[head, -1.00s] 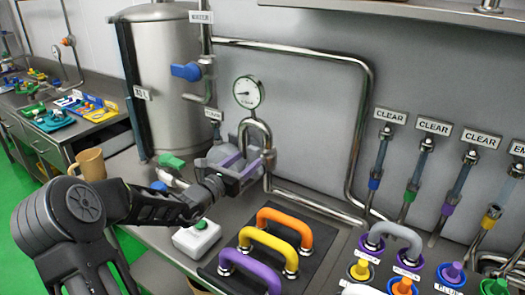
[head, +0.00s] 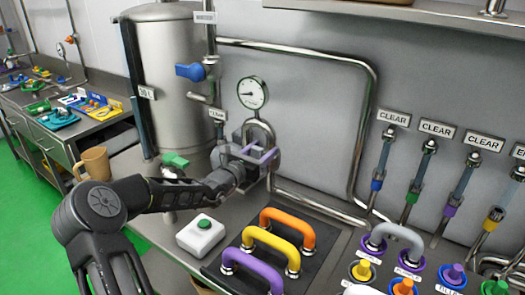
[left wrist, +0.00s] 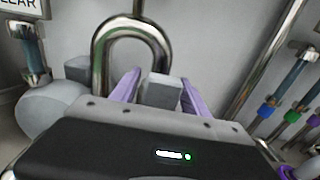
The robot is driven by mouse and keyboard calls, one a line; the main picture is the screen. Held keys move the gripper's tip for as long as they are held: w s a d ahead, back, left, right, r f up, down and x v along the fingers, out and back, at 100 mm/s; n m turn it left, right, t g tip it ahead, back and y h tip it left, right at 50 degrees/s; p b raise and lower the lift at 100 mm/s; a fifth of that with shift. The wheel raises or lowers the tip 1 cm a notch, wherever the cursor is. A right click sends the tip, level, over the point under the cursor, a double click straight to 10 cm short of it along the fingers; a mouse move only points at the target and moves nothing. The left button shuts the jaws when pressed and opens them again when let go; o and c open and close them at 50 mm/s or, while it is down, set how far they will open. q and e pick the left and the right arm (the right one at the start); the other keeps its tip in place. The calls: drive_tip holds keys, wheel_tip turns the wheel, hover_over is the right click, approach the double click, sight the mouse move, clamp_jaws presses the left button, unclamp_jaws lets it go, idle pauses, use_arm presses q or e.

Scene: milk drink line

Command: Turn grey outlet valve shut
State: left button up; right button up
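The grey outlet valve's block-shaped handle (left wrist: 163,92) shows in the left wrist view, below the bent steel pipe. My left gripper (left wrist: 160,82) has its purple fingers on either side of this handle. A narrow gap shows on the handle's left; the right finger is close to it, and contact there is unclear. In the head view my left gripper (head: 259,156) is at the pipe below the gauge and hides most of the valve. The fingers stand apart. My right gripper is in neither view.
A steel tank (head: 170,80) stands behind my left arm, with a blue-handled valve (head: 190,72) beside it. A white box with a green button (head: 203,224) and orange, yellow and purple handles stand in front. A pressure gauge (head: 252,93) is above the gripper.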

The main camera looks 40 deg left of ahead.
use_arm(q)
clamp_jaws()
idle(0.3)
idle(0.9)
